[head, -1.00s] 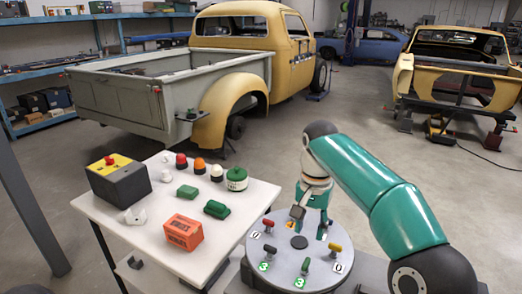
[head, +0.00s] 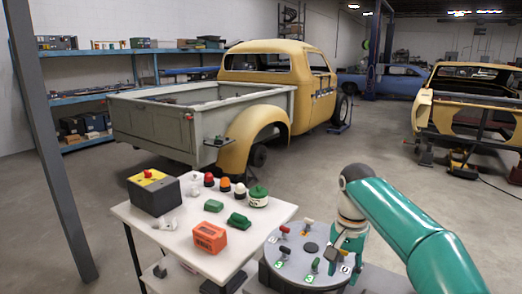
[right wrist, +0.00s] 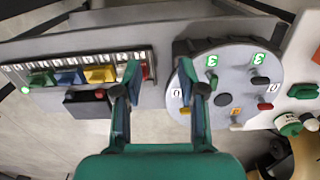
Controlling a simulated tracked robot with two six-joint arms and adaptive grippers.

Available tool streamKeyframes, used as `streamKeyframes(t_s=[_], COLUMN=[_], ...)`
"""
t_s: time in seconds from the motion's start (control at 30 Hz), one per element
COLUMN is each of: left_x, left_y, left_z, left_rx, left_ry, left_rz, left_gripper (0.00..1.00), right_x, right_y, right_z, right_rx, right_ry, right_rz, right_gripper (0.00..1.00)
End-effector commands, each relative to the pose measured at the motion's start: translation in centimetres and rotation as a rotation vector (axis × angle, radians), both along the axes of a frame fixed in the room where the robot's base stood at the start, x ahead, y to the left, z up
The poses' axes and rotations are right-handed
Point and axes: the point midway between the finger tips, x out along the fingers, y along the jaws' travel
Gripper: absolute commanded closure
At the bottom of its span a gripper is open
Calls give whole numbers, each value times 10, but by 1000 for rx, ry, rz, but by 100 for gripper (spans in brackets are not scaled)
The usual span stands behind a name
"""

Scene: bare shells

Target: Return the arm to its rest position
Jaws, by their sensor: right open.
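My right arm (head: 415,226) is teal and comes in from the right in the head view. My right gripper (head: 346,256) hangs over the right side of a round grey lever panel (head: 290,272). In the right wrist view my right gripper (right wrist: 160,80) has its two fingers wide apart with nothing between them. The panel (right wrist: 240,95) lies just right of the fingers there, with small coloured levers and numbered tags. My left gripper is not in view.
A white table (head: 180,240) left of the panel holds a black box with a red button (head: 154,193), an orange block (head: 209,238), green blocks and several coloured domes. A long grey panel with coloured switches (right wrist: 75,62) lies left of the fingers. A yellow truck shell (head: 270,85) stands behind.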

Motion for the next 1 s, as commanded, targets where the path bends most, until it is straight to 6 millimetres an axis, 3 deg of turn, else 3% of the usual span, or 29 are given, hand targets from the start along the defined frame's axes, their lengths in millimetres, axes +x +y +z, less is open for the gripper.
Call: streamKeyframes(t_s=[0.37, 0.57, 0.7, 0.8, 0.9, 1.0], left_x=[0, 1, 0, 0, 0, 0], left_y=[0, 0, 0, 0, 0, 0], left_z=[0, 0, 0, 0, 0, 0], left_rx=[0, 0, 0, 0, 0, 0], left_ry=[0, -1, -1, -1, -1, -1], left_rz=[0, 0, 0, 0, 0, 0], left_gripper=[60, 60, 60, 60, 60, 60], right_x=[-37, -78, -132, -179, -229, -272], right_y=[-24, -21, -5, 12, 33, 52], right_z=[-101, -189, -268, -315, -348, -368], right_rx=[-5, 59, 168, 257, 341, 401], right_ry=[255, 373, 426, 425, 395, 330], right_rz=[-13, 35, 101, 147, 188, 228], right_gripper=[59, 59, 59, 59, 59, 59])
